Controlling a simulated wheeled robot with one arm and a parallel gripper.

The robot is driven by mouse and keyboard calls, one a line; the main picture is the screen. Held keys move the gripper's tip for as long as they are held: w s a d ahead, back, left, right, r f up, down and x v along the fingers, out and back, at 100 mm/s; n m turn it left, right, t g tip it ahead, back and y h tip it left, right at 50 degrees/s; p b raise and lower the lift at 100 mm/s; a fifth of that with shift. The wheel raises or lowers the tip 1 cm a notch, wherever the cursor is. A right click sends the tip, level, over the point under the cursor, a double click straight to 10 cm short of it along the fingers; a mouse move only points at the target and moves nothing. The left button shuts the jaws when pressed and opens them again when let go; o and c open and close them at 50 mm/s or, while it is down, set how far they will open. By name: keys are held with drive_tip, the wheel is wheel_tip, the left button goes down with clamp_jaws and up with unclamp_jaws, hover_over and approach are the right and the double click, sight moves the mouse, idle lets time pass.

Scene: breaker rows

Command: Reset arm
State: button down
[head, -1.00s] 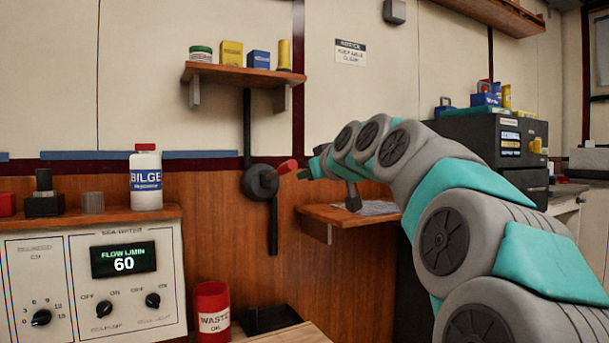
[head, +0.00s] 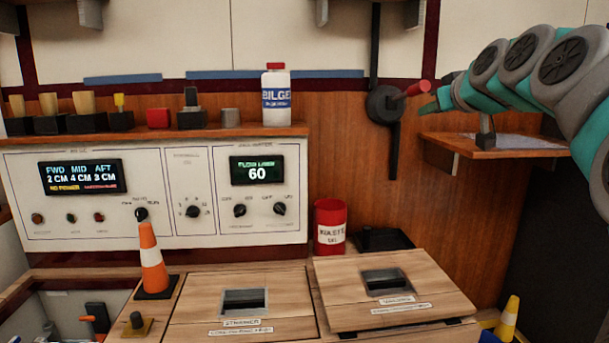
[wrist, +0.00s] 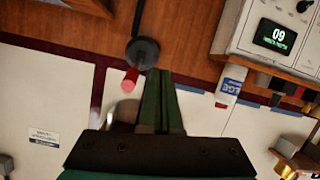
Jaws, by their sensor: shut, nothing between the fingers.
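My arm reaches in from the right in the head view, and my gripper (head: 436,104) is at its left end. In the wrist view my gripper (wrist: 160,78) shows two dark green fingers pressed together, with nothing between them. A round black valve (head: 385,104) with a red handle (head: 417,88) is on the wood wall just left of the gripper. In the wrist view the red handle (wrist: 130,78) lies beside the fingertips. I cannot tell whether they touch.
A white BILGE bottle (head: 276,97) stands on the ledge above the control panel (head: 100,215). A wooden shelf (head: 480,148) is under my arm. Below are a red waste can (head: 330,228), an orange cone (head: 152,262) and two wooden hatches, STRAINER (head: 195,305) and another (head: 435,290).

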drive_tip(key=s+a+f+g+y+p, duration=0.1)
drive_tip(key=s+a+f+g+p, duration=0.25)
drive_tip(key=s+a+f, duration=0.5)
drive_tip(key=s+a+f+g+y+p, duration=0.15)
drive_tip(key=s+a+f+g, duration=0.35)
drive_tip(key=f, duration=0.6)
drive_tip(key=s+f+g+h+p, duration=0.1)
drive_tip(key=s+f+g, duration=0.1)
drive_tip(key=s+f, duration=0.3)
drive_tip(key=s+a+f+m+g+p, duration=0.1)
drive_tip(key=s+f, duration=0.4)
drive_tip(key=s, duration=0.9)
drive_tip(key=s+a+f+m+g+h+p, duration=0.1)
drive_tip(key=s+f+g+p, duration=0.2)
drive_tip(key=s, duration=0.6)
wheel_tip(320, 180, down, 2)
drive_tip(key=shift+s+g+h, duration=0.35)
drive_tip(key=shift+s+g, duration=0.05)
drive_tip(key=shift+g, duration=0.55)
drive_tip(key=shift+w, duration=0.1)
